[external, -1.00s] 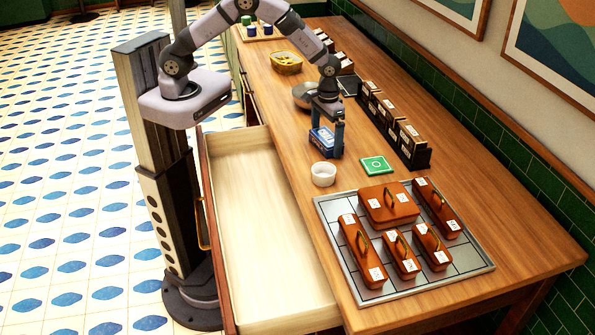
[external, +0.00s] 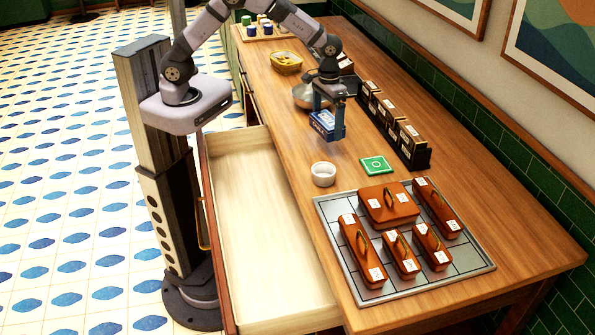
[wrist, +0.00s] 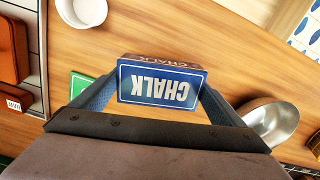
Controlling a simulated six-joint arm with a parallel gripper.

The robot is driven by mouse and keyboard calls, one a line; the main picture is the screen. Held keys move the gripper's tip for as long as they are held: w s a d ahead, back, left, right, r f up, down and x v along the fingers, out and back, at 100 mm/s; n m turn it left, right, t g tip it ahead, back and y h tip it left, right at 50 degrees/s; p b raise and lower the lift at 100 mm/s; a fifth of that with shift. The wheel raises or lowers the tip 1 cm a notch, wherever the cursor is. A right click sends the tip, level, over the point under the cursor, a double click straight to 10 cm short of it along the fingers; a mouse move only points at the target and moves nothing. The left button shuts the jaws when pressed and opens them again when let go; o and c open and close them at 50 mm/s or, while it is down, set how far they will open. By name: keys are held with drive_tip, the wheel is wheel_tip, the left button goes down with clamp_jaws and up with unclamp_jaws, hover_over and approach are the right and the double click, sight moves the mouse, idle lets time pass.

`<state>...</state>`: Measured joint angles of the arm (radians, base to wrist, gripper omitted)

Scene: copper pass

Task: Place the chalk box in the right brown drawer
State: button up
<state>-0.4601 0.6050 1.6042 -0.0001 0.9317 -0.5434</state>
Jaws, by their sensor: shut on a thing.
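The blue chalk box (external: 324,122), with white CHALK lettering, is held between the fingers of my gripper (external: 328,118). In the wrist view the chalk box (wrist: 160,84) sits between both fingers, its lettering upside down. It is raised above the wooden table, behind the white cup. The brown drawer (external: 262,230) at the table's left front is pulled open, and its pale inside looks empty.
A white cup (external: 323,174) and a green square card (external: 376,165) lie near the box. A metal tray (external: 440,275) with several brown lidded boxes is at the front right. A metal bowl (wrist: 270,122) is close to my gripper. A black rack (external: 412,150) stands along the wall side.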

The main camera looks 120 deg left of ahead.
sight(327, 119)
drive_tip(key=shift+r+b, duration=0.35)
drive_tip(key=shift+r, duration=1.55)
drive_tip(key=shift+r, duration=0.1)
